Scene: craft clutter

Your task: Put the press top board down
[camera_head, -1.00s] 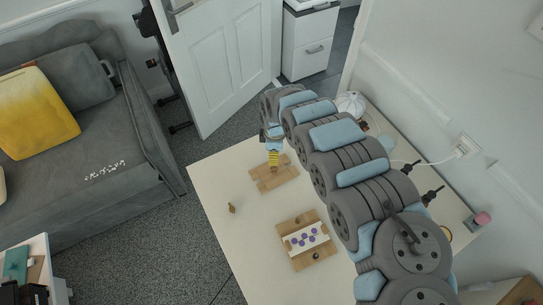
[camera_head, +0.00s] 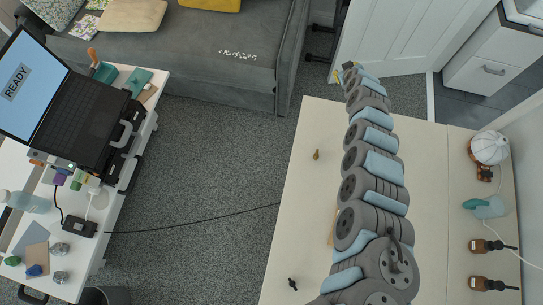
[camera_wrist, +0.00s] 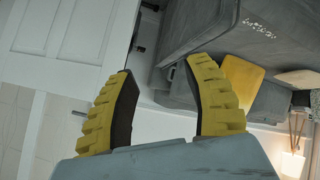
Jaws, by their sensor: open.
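My gripper (camera_head: 349,67) is at the far end of my outstretched arm, near the table's far edge and the door. In the wrist view its two yellow ribbed fingers (camera_wrist: 162,68) are apart with nothing between them. They face the sofa and door, not the tabletop. A thin light-brown wooden edge (camera_head: 333,228) shows just left of my arm. I cannot tell which press board it belongs to. The rest of the boards is hidden behind my arm. A small brass-coloured piece (camera_head: 316,155) lies on the table, and a small dark piece (camera_head: 292,284) lies nearer.
The sofa (camera_head: 240,65) stands beyond, and a laptop desk is at left. A cable (camera_head: 200,222) runs across the gap.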

